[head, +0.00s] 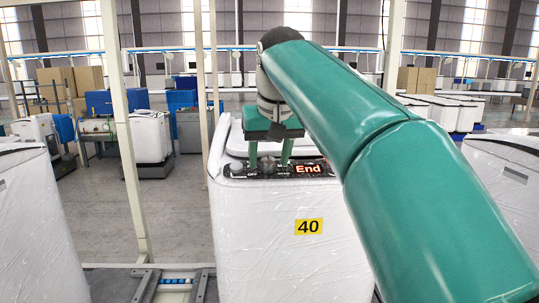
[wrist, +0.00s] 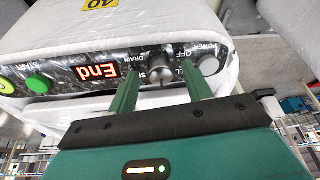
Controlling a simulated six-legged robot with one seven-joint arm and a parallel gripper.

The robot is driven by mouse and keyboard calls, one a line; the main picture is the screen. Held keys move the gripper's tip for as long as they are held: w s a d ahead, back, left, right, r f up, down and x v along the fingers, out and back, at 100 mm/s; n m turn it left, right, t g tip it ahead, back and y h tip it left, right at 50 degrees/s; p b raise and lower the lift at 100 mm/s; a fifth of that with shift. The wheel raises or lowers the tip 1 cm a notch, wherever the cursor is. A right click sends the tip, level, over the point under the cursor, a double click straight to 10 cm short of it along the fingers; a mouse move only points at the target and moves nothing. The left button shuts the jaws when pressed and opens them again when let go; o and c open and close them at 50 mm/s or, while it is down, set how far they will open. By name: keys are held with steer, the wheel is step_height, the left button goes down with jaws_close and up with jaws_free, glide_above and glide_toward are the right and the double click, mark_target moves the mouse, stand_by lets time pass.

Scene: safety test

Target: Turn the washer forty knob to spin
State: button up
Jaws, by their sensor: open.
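The washer (head: 285,255) is a white, plastic-wrapped box with a yellow 40 label (head: 308,227) on its front. Its dark control panel (wrist: 50,72) has a lit red display (head: 309,169) reading "End". The grey metal knob (wrist: 160,58) sits between the OFF, DRAIN and partly hidden markings; where it points is unclear. My gripper (wrist: 161,70) is open, its two green fingers on either side of the knob. I cannot tell whether they touch it. In the head view, my gripper (head: 269,164) is over the panel's left part.
A green start button (wrist: 38,83) and a pale power button (wrist: 208,65) flank the panel. Wrapped white machines stand at the left (head: 35,220) and right (head: 505,185). A thin pale post (head: 128,140) rises left of the washer. Grey floor lies open at left.

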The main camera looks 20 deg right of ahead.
steer(key=c, duration=1)
steer(key=m, duration=0.5)
steer(key=shift+a+m+h, duration=0.15)
steer(key=shift+m+h, duration=0.15)
steer(key=m, duration=0.6)
steer(key=shift+m+h, duration=0.3)
steer(key=o, duration=1)
